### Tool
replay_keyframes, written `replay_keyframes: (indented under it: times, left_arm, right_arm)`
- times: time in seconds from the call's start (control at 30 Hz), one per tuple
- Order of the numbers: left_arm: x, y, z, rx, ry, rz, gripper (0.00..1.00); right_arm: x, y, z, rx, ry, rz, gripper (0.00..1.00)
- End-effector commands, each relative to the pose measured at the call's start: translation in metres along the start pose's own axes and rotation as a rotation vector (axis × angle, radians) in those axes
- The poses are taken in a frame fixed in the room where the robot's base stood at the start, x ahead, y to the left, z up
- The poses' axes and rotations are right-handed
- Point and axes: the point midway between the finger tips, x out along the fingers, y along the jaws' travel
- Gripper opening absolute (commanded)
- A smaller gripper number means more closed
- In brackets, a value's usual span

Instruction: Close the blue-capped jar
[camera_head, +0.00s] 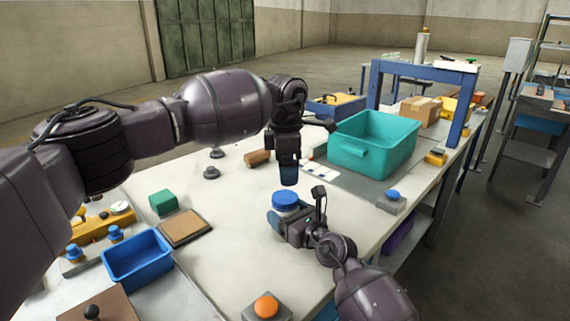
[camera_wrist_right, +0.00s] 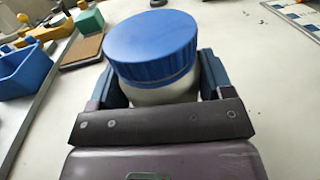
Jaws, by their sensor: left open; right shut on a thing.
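The jar with a blue cap (camera_head: 285,200) stands upright on the white table in the head view. In the right wrist view the blue cap (camera_wrist_right: 152,46) sits on top of the pale jar body (camera_wrist_right: 165,92), with a thin line below its ribbed rim. Whether the cap is tight I cannot tell. My right gripper (camera_head: 280,222) is shut on the jar body, with a finger on each side below the cap. My left gripper (camera_head: 289,176) points down just above the cap, apart from it, open and empty. Its fingers overlap in this view.
A teal bin (camera_head: 352,158) stands behind on the right. A blue tray (camera_head: 138,262), a green block (camera_head: 163,202) and a brown board (camera_head: 186,228) lie to the left. An orange button (camera_head: 266,305) is at the front and a blue button box (camera_head: 392,200) to the right.

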Motion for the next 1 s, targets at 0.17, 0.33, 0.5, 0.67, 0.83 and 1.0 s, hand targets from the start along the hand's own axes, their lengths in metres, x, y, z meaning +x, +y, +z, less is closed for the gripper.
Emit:
replay_keyframes:
  times: [0.17, 0.33, 0.5, 0.67, 0.83, 1.0]
  left_arm:
    - [-0.0012, 0.0001, -0.0002, -0.259, 0.002, 0.0, 0.87]
    - [-0.002, 0.0002, -0.0005, -0.509, 0.003, 0.0, 0.87]
    - [-0.0028, 0.0003, -0.0008, -0.758, 0.005, 0.0, 0.87]
    - [-0.0033, 0.0004, -0.0012, -0.992, 0.007, 0.001, 0.87]
    - [-0.0038, 0.0004, -0.0016, -1.242, 0.009, 0.003, 0.87]
    - [-0.0042, 0.0005, -0.0022, -1.491, 0.012, 0.005, 0.87]
  right_arm:
    - [0.0001, 0.0002, 0.0, 0.001, 0.0, 0.0, 0.07]
    - [0.0001, 0.0002, 0.0, 0.001, 0.0, 0.0, 0.07]
    - [0.0001, 0.0002, 0.0, 0.001, 0.0, 0.0, 0.07]
    - [0.0001, 0.0002, 0.0, 0.001, 0.0, 0.0, 0.07]
    - [0.0001, 0.0002, 0.0, 0.001, 0.0, 0.0, 0.07]
    - [0.0001, 0.0003, 0.0, 0.001, 0.0, 0.0, 0.07]
